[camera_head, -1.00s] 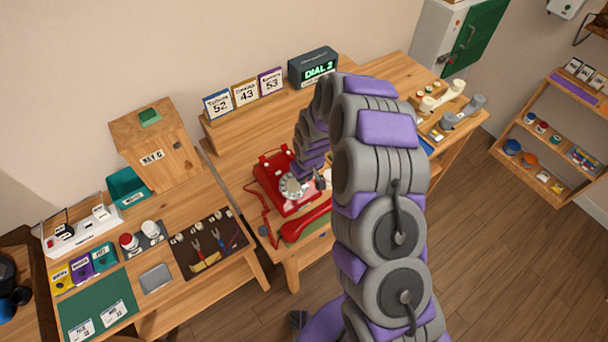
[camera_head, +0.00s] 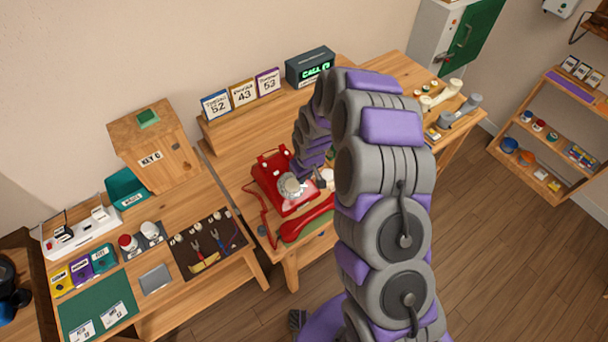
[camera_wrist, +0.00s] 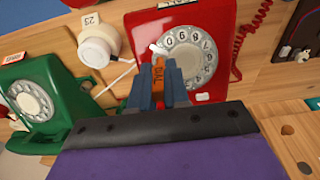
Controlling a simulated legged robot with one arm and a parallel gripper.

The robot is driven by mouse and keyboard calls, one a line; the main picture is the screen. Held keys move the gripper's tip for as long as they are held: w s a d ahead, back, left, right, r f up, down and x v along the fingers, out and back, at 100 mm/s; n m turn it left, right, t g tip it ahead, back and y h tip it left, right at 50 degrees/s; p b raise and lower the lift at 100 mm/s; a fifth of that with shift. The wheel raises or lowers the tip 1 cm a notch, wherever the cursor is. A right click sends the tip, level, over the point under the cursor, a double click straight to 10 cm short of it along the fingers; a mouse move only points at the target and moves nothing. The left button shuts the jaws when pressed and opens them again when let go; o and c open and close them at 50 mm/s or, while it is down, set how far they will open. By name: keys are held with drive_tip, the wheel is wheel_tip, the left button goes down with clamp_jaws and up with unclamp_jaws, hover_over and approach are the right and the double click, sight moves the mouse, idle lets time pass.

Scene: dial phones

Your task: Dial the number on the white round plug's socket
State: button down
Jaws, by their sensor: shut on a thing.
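The red dial phone (camera_head: 268,177) stands on the middle table, its handset lying in front of it. Its pale rotary dial (camera_wrist: 190,55) faces me in the wrist view. My gripper (camera_wrist: 158,88) is shut on an orange stick marked "DIAL" (camera_wrist: 159,70). The stick's pale tip is at the left edge of the dial; I cannot tell whether it touches. A white power strip with plugs (camera_head: 82,232) sits on the left table.
A dark display (camera_head: 310,66) shows green text that looks like "CALL". Cards reading 52, 43 and 53 (camera_head: 243,93) stand beside it. A green dial phone (camera_wrist: 38,95) is left of my gripper in the wrist view. A wooden key box (camera_head: 152,146) stands at the left.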

wheel_tip(320, 180, up, 6)
drive_tip(key=s+d+p, duration=0.1)
drive_tip(key=s, duration=0.1)
drive_tip(key=shift+s+d+r, duration=0.15)
drive_tip(key=shift+d, duration=0.15)
idle(1.2)
